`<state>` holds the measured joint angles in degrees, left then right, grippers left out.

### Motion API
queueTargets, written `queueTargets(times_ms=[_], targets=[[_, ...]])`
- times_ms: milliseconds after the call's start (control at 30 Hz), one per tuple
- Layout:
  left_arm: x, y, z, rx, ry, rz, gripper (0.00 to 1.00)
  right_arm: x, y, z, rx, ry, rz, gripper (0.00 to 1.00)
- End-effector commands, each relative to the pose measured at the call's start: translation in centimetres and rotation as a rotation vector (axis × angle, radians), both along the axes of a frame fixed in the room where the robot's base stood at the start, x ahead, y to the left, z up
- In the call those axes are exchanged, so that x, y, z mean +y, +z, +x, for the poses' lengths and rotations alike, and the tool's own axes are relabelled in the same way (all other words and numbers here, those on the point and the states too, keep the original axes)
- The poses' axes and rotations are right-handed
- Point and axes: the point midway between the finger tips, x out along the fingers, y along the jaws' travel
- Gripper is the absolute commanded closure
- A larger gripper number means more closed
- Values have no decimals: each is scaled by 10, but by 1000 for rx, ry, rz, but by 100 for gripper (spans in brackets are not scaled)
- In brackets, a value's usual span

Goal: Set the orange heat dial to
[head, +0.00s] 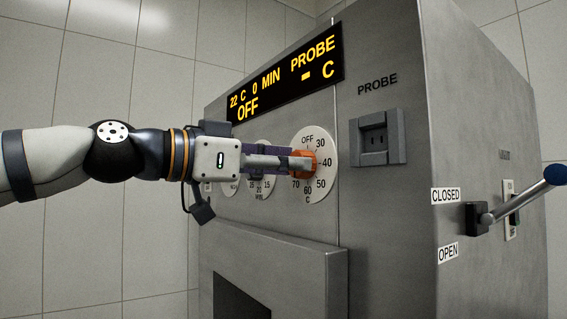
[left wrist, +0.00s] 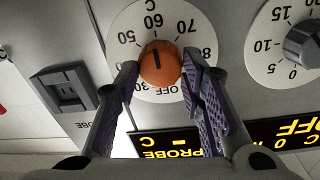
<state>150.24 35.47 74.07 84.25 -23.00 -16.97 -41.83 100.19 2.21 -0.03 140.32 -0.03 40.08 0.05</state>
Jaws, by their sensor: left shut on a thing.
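The orange heat dial (head: 303,158) sits on a white round scale (head: 325,152) marked OFF, 30, 40, 50, 60, 70 and C on the front of a grey metal cabinet. My left gripper (head: 298,164) reaches it from the left and is shut on the dial. In the left wrist view, upside down, the orange knob (left wrist: 158,66) lies between the two fingers of the left gripper (left wrist: 161,72). A short dark mark on the knob lies roughly along the line between 60 and OFF; its pointing end is unclear. My right gripper is not in view.
A display (head: 287,78) reads 22 C, 0 MIN, OFF and PROBE – C. A timer dial (left wrist: 305,46) is beside the heat dial. A probe socket (head: 378,137) and a blue-tipped lever (head: 525,195) with CLOSED and OPEN labels are to the right.

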Motion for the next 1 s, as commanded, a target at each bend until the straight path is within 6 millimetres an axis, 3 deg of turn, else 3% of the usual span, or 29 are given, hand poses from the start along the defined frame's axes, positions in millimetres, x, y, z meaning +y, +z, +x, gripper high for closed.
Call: queueTargets(times_ms=[500, 533, 600, 867, 1000], targets=[[0, 2, 0, -16, 2, 8, 92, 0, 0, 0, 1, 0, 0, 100], [0, 2, 0, -16, 1, 8, 60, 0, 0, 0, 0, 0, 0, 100], [0, 2, 0, -15, 1, 7, 44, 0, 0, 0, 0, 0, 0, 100], [0, 1, 0, -14, 1, 9, 44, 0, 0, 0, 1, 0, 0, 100], [12, 2, -7, -16, 2, 7, 44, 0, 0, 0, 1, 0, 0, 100]])
